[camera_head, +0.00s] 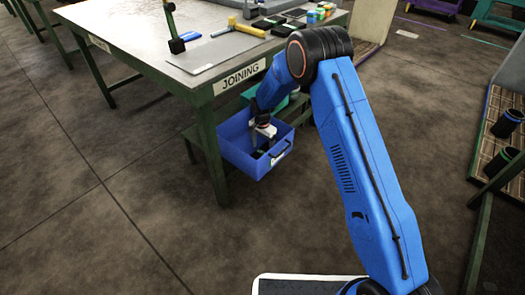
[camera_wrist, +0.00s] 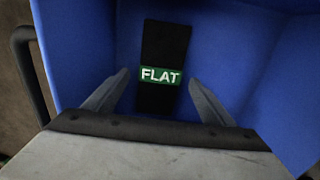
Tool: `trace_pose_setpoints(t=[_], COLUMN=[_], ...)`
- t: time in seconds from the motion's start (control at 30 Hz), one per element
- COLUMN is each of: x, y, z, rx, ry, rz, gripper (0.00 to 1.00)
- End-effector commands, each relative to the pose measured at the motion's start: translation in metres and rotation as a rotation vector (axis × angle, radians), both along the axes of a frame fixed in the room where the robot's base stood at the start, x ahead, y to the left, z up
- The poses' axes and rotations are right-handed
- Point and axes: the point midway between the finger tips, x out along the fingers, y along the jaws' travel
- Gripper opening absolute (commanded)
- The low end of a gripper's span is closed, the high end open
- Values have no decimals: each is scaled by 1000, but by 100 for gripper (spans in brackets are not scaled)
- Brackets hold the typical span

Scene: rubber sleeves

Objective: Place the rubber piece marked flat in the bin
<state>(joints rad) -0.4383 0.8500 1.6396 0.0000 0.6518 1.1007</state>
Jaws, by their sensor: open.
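The rubber piece marked flat (camera_wrist: 164,50) is a black strip with a green label reading "FLAT". In the wrist view it lies inside the blue bin (camera_wrist: 86,42), against the blue inner surface. My gripper (camera_wrist: 160,82) is open, with its two fingers spread apart on either side of the strip's lower part and not visibly touching it. In the head view my gripper (camera_head: 262,150) reaches down into the blue bin (camera_head: 238,158), which sits low beside the table leg. A dark shape shows in the bin there, mostly hidden by the gripper and bin wall.
The workbench (camera_head: 180,55) with a "JOINING" sign (camera_head: 239,78) stands above and behind the bin. A rack with black cylinders (camera_head: 507,123) stands at right. The floor at left is clear.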

Motion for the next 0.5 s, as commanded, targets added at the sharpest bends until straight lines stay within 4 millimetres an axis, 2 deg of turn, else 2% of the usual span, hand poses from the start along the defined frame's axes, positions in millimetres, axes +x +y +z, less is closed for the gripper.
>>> trace_pose_setpoints(t=[0.1,0.3,0.5], x=[0,0,0], y=[0,0,0], z=[20,47,53], rx=[1,0,0], ry=[-2,-1,0], rz=[0,0,0], gripper=[77,77,77])
